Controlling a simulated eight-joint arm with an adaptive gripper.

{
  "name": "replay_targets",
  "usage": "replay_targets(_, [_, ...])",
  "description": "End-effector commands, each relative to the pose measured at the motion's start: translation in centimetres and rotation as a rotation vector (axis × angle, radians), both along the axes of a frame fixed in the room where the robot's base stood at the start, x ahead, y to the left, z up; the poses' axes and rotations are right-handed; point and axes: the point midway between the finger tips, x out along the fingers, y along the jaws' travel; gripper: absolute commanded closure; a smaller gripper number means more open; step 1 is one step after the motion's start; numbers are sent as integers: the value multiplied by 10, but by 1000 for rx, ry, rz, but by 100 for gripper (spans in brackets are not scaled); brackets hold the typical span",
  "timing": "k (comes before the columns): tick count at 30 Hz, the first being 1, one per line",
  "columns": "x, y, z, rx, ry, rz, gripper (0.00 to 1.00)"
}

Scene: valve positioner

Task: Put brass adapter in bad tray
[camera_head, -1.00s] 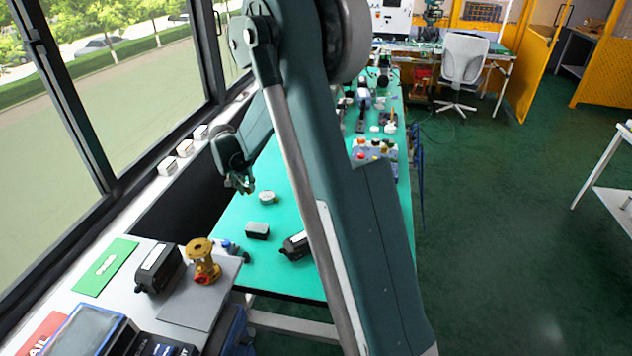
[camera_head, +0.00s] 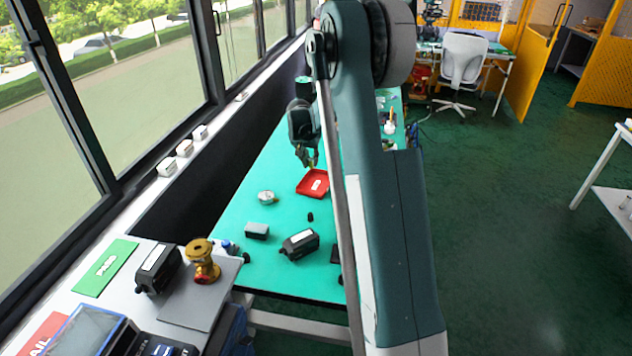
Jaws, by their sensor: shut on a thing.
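My gripper (camera_head: 308,157) hangs over the green bench, just above and behind the red tray, pointing down. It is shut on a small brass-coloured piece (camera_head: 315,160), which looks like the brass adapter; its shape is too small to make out. The tray looks empty apart from the label.
A round gauge (camera_head: 266,197), a grey box (camera_head: 257,231), a small black piece (camera_head: 310,217) and a black device (camera_head: 300,244) lie on the green bench (camera_head: 240,205). A brass valve (camera_head: 203,262) stands on the near grey mat. My arm hides the bench's right side.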

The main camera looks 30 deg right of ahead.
Motion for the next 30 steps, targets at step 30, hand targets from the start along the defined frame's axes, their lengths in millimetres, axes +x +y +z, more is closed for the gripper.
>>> replay_targets(30, [-4, -24, -43, -1, -1, -14, 96])
